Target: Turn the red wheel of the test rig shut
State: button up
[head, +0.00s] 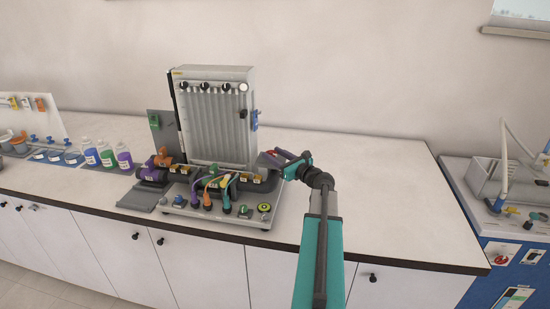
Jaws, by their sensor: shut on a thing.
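The test rig stands on the white bench, with a grey manometer board (215,115) upright at its back and a grey base plate (180,207) in front. My gripper (272,157) is at the right side of the rig, just in front of the board's lower right corner. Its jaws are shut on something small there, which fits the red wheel. The wheel itself is largely hidden by the jaws and too small to make out, so its turn position cannot be told. My arm reaches in from the lower right.
Coloured hoses (222,182) and a yellow-topped knob (264,208) are on the rig's front, left of my arm. A purple fitting (152,175) and several bottles (107,155) stand further left. The bench top (385,190) right of my arm is clear. A blue unit (505,245) stands at far right.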

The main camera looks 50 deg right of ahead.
jog(key=shift+a+f+m+g+h+b, duration=0.1)
jog(key=shift+a+m+g+h+b, duration=0.1)
jog(key=shift+m+h+b, duration=0.6)
jog(key=shift+a+m+g+h+b, duration=0.25)
jog(key=shift+m+h, duration=0.25)
jog(key=shift+h, duration=0.7)
jog(key=shift+m+g+h+b, duration=0.25)
jog(key=shift+m+h+b, duration=0.25)
jog(key=shift+h, duration=0.2)
jog(key=shift+w+d+m+h, duration=0.1)
jog(key=shift+m+h, duration=0.2)
jog(key=o, duration=1.1)
jog(key=shift+c, duration=0.2)
